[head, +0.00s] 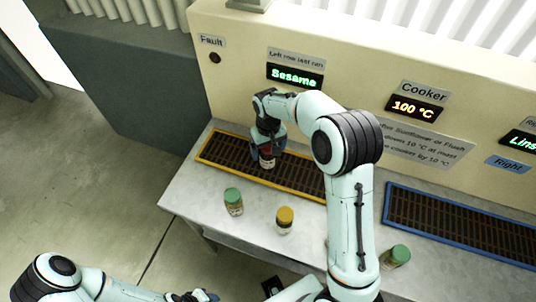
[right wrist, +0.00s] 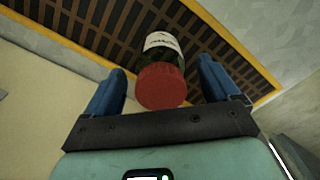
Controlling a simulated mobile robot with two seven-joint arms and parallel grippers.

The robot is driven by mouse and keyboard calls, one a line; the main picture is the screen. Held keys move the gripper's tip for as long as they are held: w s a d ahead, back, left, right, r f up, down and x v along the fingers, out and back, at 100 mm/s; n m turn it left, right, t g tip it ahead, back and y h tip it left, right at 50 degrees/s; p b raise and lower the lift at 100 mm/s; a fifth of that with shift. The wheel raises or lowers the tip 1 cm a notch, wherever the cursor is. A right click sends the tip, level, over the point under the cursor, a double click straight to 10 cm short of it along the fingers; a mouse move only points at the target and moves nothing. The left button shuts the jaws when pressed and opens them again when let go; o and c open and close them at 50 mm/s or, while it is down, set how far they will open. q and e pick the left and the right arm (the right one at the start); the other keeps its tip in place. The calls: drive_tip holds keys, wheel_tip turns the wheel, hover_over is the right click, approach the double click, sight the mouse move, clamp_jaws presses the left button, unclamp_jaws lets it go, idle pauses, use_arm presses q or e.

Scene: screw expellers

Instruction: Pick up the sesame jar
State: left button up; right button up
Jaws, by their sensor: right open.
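A jar with a red lid (right wrist: 161,87) and a white label stands on the yellow-framed grate, between the blue fingers of my right gripper (right wrist: 160,78), which are open and apart from it. In the head view the right gripper (head: 268,148) is lowered over this jar (head: 267,162), hiding most of it. Other jars stand on the grey table: one with a green lid (head: 233,202), one with a yellow lid (head: 285,220), and one with a green lid (head: 397,256) at the right. No label is readable, so I cannot tell which holds sesame. My left gripper (head: 197,296) is at the bottom edge, its jaws unclear.
The yellow-framed grate (head: 222,150) lies at the back left of the table (head: 196,184), a blue-framed grate (head: 455,224) at the right. The cream machine panel behind has a display reading "Sesame" (head: 295,76) and a cooker display (head: 414,107) reading 100 °C.

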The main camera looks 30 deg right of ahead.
drive_tip(key=shift+f, duration=0.75)
drive_tip(key=c, duration=1.5)
drive_tip(key=shift+o, duration=0.3)
wheel_tip(320, 180, up, 20)
drive_tip(key=p, duration=0.2)
use_arm(q)
drive_tip(key=w+r, duration=0.2)
drive_tip(key=r, duration=0.1)
drive_tip(key=shift+w, duration=0.3)
